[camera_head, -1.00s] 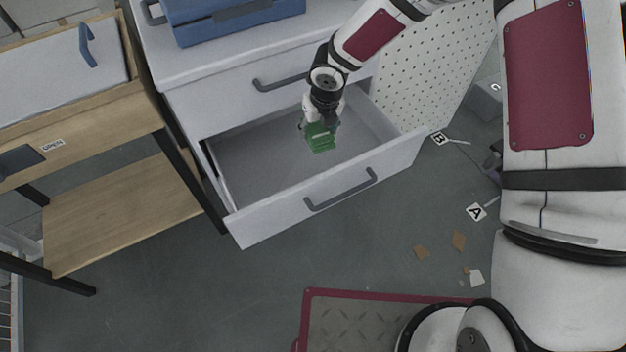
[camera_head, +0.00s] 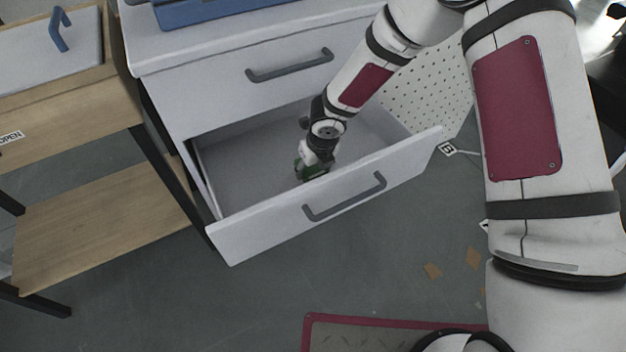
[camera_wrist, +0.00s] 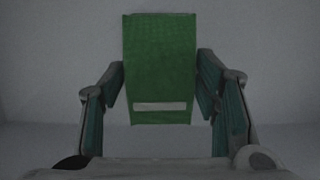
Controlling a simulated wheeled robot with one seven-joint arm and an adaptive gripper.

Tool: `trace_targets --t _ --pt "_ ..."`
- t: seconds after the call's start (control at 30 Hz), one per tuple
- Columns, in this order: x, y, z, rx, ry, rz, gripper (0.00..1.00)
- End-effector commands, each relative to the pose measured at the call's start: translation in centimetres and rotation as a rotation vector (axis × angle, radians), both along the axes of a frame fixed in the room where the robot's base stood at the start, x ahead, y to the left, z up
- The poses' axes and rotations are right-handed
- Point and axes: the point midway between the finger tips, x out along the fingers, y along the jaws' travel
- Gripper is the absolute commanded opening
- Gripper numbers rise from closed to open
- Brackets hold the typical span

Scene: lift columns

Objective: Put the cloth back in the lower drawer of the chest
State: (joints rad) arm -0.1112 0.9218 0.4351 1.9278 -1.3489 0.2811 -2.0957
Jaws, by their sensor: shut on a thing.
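The lower drawer (camera_head: 327,201) of the white chest (camera_head: 230,88) is pulled open. My gripper (camera_head: 311,172) is down inside it, close behind the front panel. It is shut on the folded green cloth (camera_head: 300,170), which is partly hidden by the gripper and the panel. In the wrist view the cloth (camera_wrist: 160,68) shows upright between the two fingers of my gripper (camera_wrist: 162,95), with a pale strip low on it. The drawer's pale interior is behind it. I cannot tell whether the cloth touches the drawer floor.
The upper drawer (camera_head: 220,84) is shut. A blue case (camera_head: 215,10) lies on top of the chest. A wooden bench (camera_head: 100,205) stands close at the left, and a white perforated panel (camera_head: 430,95) at the right.

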Motion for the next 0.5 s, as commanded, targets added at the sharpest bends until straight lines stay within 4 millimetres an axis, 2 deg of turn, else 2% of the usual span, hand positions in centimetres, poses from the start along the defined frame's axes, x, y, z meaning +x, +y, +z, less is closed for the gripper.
trace_targets --t 0.17,0.4,0.5 --pt "0.0 0.0 -1.1 -0.001 -0.001 0.0 0.3" --pt "0.0 0.0 -3.9 -0.001 0.001 0.001 0.3" --pt "0.0 0.0 -4.0 0.0 0.0 -0.001 0.3"
